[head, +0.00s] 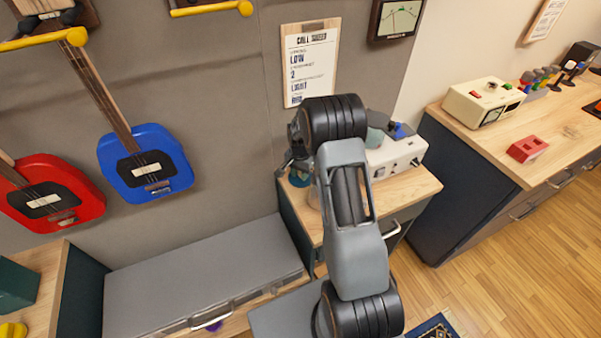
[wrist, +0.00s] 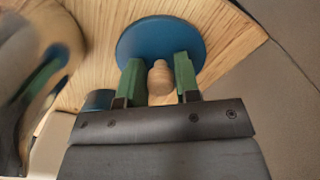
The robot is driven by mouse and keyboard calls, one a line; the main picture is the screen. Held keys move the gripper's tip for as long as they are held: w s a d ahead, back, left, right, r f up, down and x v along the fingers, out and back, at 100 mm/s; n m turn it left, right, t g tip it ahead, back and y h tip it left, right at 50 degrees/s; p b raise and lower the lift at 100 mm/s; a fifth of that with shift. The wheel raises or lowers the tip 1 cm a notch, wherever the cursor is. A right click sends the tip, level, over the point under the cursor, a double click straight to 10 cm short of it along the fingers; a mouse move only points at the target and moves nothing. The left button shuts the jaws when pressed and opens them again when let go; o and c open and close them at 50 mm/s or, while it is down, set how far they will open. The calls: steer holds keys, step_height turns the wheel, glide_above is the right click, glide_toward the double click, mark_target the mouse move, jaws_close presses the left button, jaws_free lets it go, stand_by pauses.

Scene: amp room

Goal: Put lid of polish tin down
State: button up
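The lid of the polish tin is a round blue disc (wrist: 160,32) with a pale wooden knob (wrist: 160,80), seen in the wrist view over a light wood top. I cannot tell whether the lid touches the wood. A small dark blue thing (wrist: 98,99) shows left of the fingers, mostly hidden; it may be the tin. In the head view my arm covers most of the gripper, and a bit of blue-green (head: 300,179) shows beneath it.
The small wooden-topped cabinet (head: 412,187) under my gripper carries a white device (head: 398,156) at its back right. A blurred shiny object (wrist: 35,75) stands close on the left in the wrist view. A grey padded bench (head: 205,278) is to the left.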

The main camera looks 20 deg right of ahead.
steer(key=o, duration=0.3)
steer(key=shift+o, duration=0.2)
steer(key=shift+r, duration=0.6)
steer(key=s+a+r+n, duration=0.1)
steer(key=s+r, duration=0.1)
steer(key=r, duration=0.6)
steer(key=s+a+r+n, duration=0.1)
steer(key=a+r, duration=0.1)
steer(key=r, duration=0.6)
steer(key=s+a+r+n+t, duration=0.1)
steer(key=s+a+r+n, duration=0.1)
steer(key=s, duration=0.4)
steer(key=s+a+r+n+t, duration=0.1)
steer(key=s+a+n, duration=0.2)
steer(key=s, duration=0.4)
steer(key=s+a+r+n+t, duration=0.2)
steer(key=s+n, duration=0.2)
steer(key=s, duration=0.3)
steer(key=shift+s+a+r+b, duration=0.25)
steer(key=shift+a+r+b, duration=0.05)
steer(key=shift+a+b, duration=0.1)
